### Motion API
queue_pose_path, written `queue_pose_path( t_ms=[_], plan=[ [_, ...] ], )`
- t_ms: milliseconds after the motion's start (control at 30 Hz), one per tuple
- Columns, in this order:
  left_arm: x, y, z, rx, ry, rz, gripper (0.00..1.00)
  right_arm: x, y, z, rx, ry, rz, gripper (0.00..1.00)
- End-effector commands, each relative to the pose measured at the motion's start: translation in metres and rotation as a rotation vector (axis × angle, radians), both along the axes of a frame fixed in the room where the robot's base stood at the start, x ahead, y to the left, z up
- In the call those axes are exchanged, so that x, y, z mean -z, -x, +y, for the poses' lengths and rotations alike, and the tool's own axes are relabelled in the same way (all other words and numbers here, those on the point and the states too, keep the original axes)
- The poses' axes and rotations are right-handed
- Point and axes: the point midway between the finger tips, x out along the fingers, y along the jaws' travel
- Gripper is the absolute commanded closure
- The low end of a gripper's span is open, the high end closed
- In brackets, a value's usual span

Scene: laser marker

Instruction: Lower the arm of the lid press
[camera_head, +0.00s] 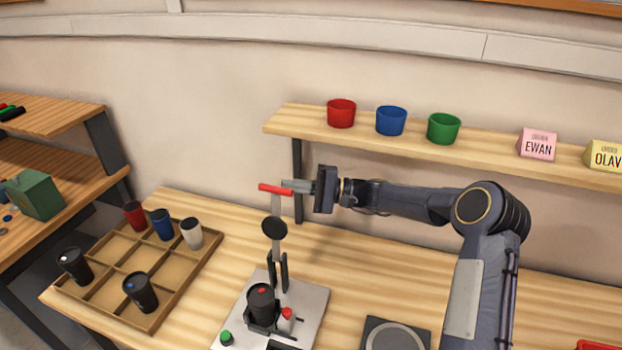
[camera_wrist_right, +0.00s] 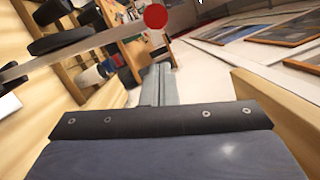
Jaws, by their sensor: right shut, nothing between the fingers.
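The lid press stands on a grey base plate (camera_head: 308,302) near the front of the table. Its arm (camera_head: 276,205) points up, with a red handle bar (camera_head: 275,189) at the top and a black round pad (camera_head: 274,228) lower down. A black cup (camera_head: 262,302) with a red spot on top stands in the press, below the pad. My right gripper (camera_head: 290,186) is shut and empty, its fingertips right at the red handle; I cannot tell if they touch. In the right wrist view the handle's red end (camera_wrist_right: 155,17) shows close by the shut fingers (camera_wrist_right: 158,85). My left gripper is not in view.
A wooden tray (camera_head: 187,283) with several cups stands left of the press. A dark square device (camera_head: 397,321) with a round plate lies to its right. A shelf (camera_head: 390,144) behind holds red, blue and green bowls and name signs.

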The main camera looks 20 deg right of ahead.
Motion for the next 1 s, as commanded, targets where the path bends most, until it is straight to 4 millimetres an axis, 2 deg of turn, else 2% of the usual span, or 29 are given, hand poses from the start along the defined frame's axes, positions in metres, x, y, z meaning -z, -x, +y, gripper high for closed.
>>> queue_pose_path(
  t_ms=[33,200,667,867,1000],
  plan=[
    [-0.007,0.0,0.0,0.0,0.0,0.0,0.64,-0.007,0.006,0.003,0.001,0.001,0.001,1.0],
    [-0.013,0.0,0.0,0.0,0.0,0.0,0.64,-0.01,0.018,0.011,0.001,0.0,0.0,1.0],
    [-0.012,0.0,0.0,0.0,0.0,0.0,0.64,-0.009,0.021,0.013,0.002,0.003,-0.003,1.0],
    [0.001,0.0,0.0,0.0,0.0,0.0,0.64,-0.008,0.027,0.016,0.003,0.023,-0.035,1.0],
    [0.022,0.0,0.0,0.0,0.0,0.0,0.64,-0.008,0.038,0.023,0.001,0.061,-0.093,1.0]
  ],
)
